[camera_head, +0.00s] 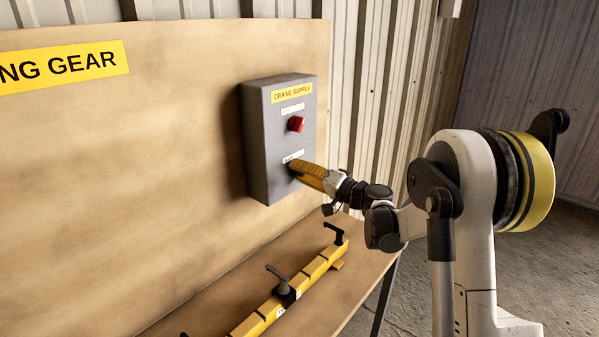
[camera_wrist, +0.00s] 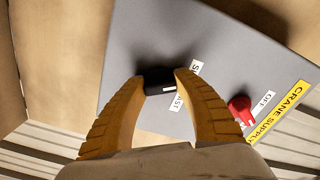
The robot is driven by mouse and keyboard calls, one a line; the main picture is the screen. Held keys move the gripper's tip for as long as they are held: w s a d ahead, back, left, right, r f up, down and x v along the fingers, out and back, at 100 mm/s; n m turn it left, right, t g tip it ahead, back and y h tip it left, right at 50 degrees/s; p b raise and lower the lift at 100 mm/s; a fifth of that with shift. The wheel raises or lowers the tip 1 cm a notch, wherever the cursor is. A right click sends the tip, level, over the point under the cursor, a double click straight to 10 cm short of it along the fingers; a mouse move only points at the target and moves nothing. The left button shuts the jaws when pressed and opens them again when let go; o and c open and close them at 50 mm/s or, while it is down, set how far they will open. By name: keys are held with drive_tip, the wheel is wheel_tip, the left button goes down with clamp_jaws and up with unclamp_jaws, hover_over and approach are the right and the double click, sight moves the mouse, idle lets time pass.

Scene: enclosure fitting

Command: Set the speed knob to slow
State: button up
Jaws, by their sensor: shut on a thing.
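The grey crane supply box (camera_head: 272,165) is fixed to the wooden board, with its yellow label at the top. My gripper (camera_head: 294,167) reaches the lower part of its front face. In the wrist view my gripper (camera_wrist: 160,80) has its two yellow fingers shut on the black speed knob (camera_wrist: 158,82), one on each side. A white mark shows on the knob. White labels (camera_wrist: 181,100) beside the knob are partly covered, with "AST" readable on one and "S" on the other. In the head view the gripper hides the knob.
A red knob (camera_head: 296,124) sits above on the same box, and it also shows close to the right finger in the wrist view (camera_wrist: 240,108). A yellow rail (camera_head: 290,293) with black handles lies on the wooden bench below.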

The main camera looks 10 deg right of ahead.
drive_tip(key=o, duration=1.2)
drive_tip(key=shift+c, duration=0.2)
drive_tip(key=v, duration=1.2)
